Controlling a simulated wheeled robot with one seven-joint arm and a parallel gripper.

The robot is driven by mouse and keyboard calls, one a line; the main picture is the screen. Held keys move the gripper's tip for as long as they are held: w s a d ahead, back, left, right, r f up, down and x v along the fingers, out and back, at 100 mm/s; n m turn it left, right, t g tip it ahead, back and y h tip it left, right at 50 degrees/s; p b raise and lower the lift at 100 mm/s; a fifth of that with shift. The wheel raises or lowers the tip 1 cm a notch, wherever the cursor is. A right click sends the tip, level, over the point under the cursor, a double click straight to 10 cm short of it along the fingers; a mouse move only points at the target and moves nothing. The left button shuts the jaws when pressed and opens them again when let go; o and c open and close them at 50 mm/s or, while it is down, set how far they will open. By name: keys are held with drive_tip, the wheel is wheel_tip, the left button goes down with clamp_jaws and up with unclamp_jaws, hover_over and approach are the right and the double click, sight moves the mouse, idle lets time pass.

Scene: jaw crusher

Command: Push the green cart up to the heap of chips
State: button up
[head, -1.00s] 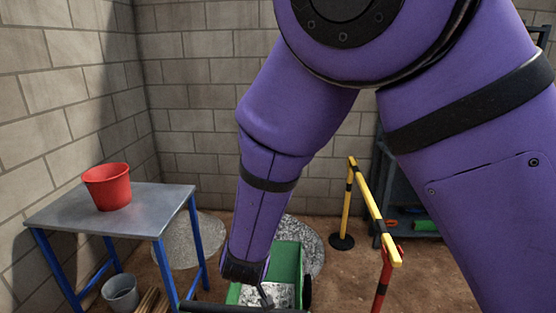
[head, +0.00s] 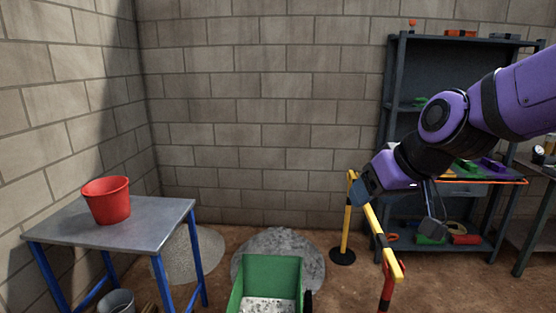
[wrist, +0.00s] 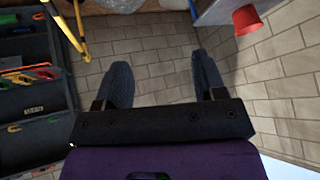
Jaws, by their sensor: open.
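The green cart (head: 271,271) stands on the floor at the bottom middle of the head view, with grey and white chips (head: 268,304) inside. Its near end is cut off by the frame. The grey heap of chips (head: 281,243) lies just behind it near the wall. The cart's far edge overlaps the heap in the picture; I cannot tell whether they touch. My gripper (wrist: 162,72) is open and empty, its two dark fingers wide apart against the block wall. In the head view it is raised to the right, well clear of the cart, around the barrier.
A yellow and black barrier (head: 372,222) stands right of the cart. A metal table (head: 150,215) with a red bucket (head: 107,200) is on the left. A paler round patch (head: 190,254) lies behind the table. A dark shelf (head: 455,70) stands at the back right.

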drive_tip(key=s+d+r+m+g+h, duration=0.1)
drive_tip(key=s+d+r+m+h, duration=0.2)
drive_tip(key=s+d, duration=1)
drive_tip(key=shift+s+d+r+m+h, duration=0.2)
drive_tip(key=shift+s+m+h, duration=0.3)
drive_tip(key=shift+s, duration=0.6)
